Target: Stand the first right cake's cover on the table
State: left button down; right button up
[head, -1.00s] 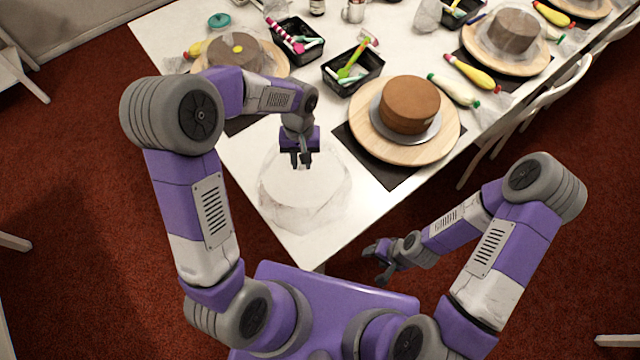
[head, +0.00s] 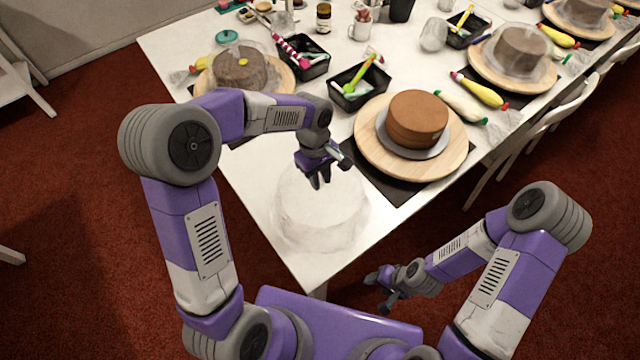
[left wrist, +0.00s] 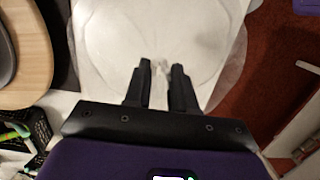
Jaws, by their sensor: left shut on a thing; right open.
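The clear dome cover (head: 316,218) is at the near corner of the white table, apart from the cake. Its top is under my left gripper (head: 318,182), which is shut on its knob. In the left wrist view the cover (left wrist: 110,50) spreads out beyond the fingers (left wrist: 160,70), and the small knob shows between the tips. I cannot tell whether its rim touches the table. The first right cake (head: 418,118) is brown and uncovered, on a grey plate on a round wooden turntable (head: 372,150). My right gripper (head: 382,285) is open and empty, off the table's near edge.
A black tray (head: 360,84) with coloured tools stands behind the turntable. A covered cake (head: 238,68) stands at the left, another (head: 522,52) at the far right. Piping bags (head: 478,90) lie right of the turntable. The table's left edge is close to the cover.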

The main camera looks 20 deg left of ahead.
pick_arm(q)
jog(key=shift+f, duration=1.3)
jog(key=shift+f+b, duration=0.25)
jog(key=shift+b, duration=0.05)
jog(key=c, duration=0.9)
grip_release()
jog(key=shift+r, duration=0.1)
jog(key=shift+c, duration=0.2)
jog(key=shift+w+r+p, duration=0.1)
jog(key=shift+r+p, duration=0.2)
jog(key=shift+r, duration=0.2)
notch_tip(320, 180, up, 11)
jog(key=w+a+p, duration=0.1)
jog(key=p, duration=0.1)
jog(key=shift+a+p, duration=0.25)
jog(key=shift+p, duration=0.05)
